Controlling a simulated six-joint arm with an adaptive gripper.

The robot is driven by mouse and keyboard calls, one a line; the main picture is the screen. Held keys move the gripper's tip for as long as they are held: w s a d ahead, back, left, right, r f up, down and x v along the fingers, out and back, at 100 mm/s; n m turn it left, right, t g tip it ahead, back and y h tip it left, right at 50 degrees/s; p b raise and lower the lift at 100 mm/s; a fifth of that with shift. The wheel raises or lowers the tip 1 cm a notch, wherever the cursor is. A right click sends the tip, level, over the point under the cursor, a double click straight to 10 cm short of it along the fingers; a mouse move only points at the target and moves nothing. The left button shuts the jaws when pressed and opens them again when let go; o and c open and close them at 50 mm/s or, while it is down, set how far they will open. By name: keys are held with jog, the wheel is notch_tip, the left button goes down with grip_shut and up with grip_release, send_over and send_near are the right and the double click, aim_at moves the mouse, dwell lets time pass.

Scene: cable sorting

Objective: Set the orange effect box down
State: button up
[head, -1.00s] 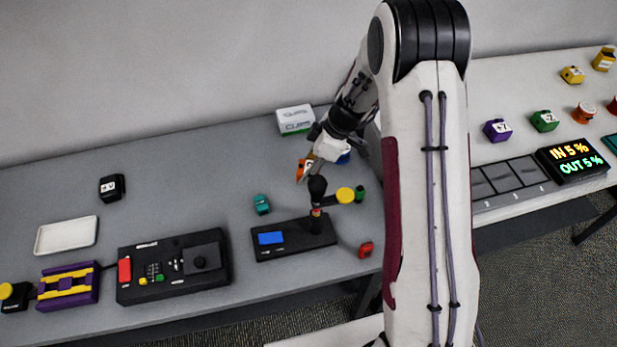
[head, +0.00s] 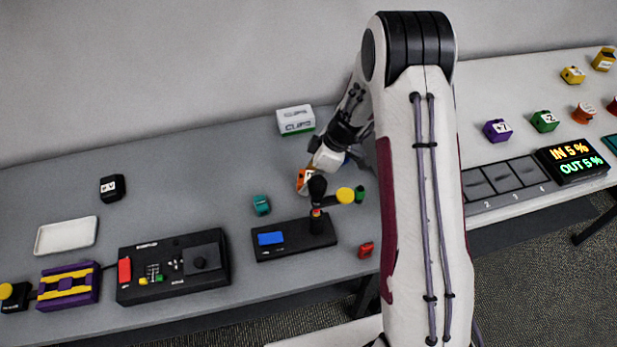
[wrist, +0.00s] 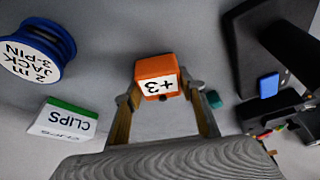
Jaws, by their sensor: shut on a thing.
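The orange effect box (wrist: 156,77) sits between the fingertips in the wrist view, its white "+3" label facing the camera. My gripper (wrist: 160,92) is shut on it, with one finger on each side. In the head view, the orange box (head: 304,179) shows only partly beside my gripper (head: 312,172), over the back right part of the grey table (head: 190,168). I cannot tell whether its underside touches the table.
The CLIPS box (head: 296,120) stands behind, and a blue cable spool (wrist: 38,52) is close by. A black device (head: 294,239) with a dark post, a teal block (head: 261,205) and a red block (head: 366,249) lie nearer. Table left of the CLIPS box is clear.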

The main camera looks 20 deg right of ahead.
jog(key=shift+f, duration=0.1)
jog(key=o, duration=1.3)
jog(key=v, duration=1.2)
jog(key=shift+s, duration=0.1)
